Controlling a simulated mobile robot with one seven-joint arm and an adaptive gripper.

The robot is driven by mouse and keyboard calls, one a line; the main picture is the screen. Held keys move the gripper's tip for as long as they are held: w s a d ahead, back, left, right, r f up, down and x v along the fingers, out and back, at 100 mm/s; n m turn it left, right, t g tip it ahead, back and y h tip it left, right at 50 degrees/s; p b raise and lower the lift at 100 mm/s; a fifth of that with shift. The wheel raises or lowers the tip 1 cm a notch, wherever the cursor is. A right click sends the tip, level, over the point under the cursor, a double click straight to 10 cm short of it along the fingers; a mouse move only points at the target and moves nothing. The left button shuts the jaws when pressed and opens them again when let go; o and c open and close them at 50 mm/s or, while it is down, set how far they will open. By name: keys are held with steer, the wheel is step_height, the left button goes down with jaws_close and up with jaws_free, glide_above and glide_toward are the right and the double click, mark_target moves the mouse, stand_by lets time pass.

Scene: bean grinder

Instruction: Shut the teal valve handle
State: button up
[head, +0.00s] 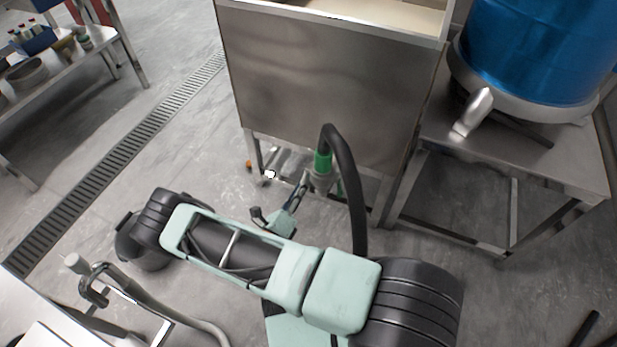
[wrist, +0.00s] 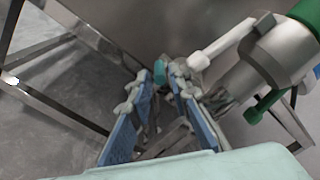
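In the wrist view, the teal valve handle shows as a pale lever with a teal tip (wrist: 193,64). It sticks out to the left from a grey metal valve body (wrist: 280,55). In the head view, my gripper (head: 300,188) is low in front of the steel tank, just left of the valve (head: 320,181). The handle cannot be made out there.
A green collar (head: 322,160) joins the valve to a black hose (head: 350,185). A second, green lever (wrist: 262,106) sits below the valve body. The steel tank (head: 320,85) stands close behind. A blue drum (head: 540,50) is on a stand at right.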

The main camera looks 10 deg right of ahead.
mark_target(308, 176)
steer(key=shift+b+x, duration=0.3)
steer(key=shift+x, duration=2)
steer(key=shift+c, duration=0.2)
jaws_close()
